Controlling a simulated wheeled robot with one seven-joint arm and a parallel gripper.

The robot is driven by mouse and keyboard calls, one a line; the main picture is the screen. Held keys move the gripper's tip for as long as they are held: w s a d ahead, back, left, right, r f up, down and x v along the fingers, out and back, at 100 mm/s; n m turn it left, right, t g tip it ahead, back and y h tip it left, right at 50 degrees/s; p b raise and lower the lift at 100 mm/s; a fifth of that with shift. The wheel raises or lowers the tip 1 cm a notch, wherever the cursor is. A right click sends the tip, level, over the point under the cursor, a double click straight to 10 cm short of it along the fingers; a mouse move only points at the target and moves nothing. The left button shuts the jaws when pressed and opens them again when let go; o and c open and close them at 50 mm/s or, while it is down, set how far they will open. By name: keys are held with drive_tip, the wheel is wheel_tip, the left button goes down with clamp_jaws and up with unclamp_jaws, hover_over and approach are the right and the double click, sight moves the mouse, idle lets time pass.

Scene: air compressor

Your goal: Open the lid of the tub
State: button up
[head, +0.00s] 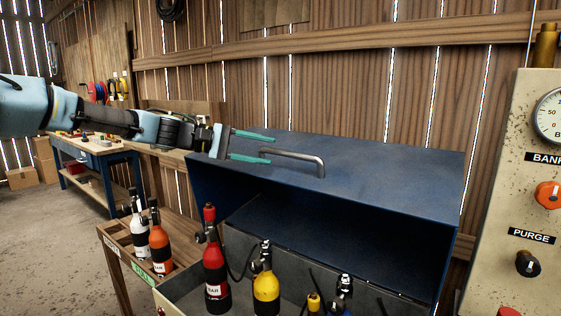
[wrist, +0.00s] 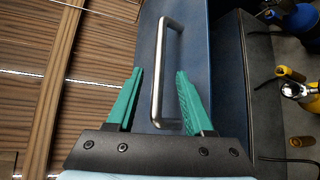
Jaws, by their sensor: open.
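The tub (head: 190,291) is grey inside and stands open at the front, with bottles in it. Its dark blue lid (head: 400,172) is raised above the tub, and the lid's shaded hollow inside shows. A grey metal bar handle (head: 318,163) is fixed to the lid's outer face. My gripper (head: 271,150) has teal fingers and is open at the handle's left end. In the wrist view the handle (wrist: 157,85) lies between the two spread fingers of my gripper (wrist: 160,70); no clear grip on it shows.
A red bottle (head: 215,268) and a yellow bottle (head: 266,288) stand in the tub. White and orange bottles (head: 160,250) stand in a wooden rack at left. A control panel (head: 505,190) rises at right. A plank wall (head: 350,90) is behind.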

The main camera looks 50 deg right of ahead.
drive_tip(key=shift+b+v, duration=0.35)
drive_tip(key=shift+v, duration=1.45)
drive_tip(key=w+a+f+n+t+y, duration=0.1)
drive_tip(key=w+a+f+t+y, duration=0.3)
drive_tip(key=a+f, duration=0.65)
drive_tip(key=w+a+f+n+t+y, duration=0.15)
drive_tip(key=w+a+f+t, duration=0.3)
drive_tip(key=a+f, duration=0.65)
drive_tip(key=s+a+n+t+y, duration=0.2)
drive_tip(key=a+n+t+y, duration=0.1)
drive_tip(key=a, duration=3.3)
drive_tip(key=shift+s+a+r+t+y, duration=0.15)
drive_tip(key=shift+a+r+t+y, duration=0.15)
drive_tip(key=shift+r+t+y, duration=0.45)
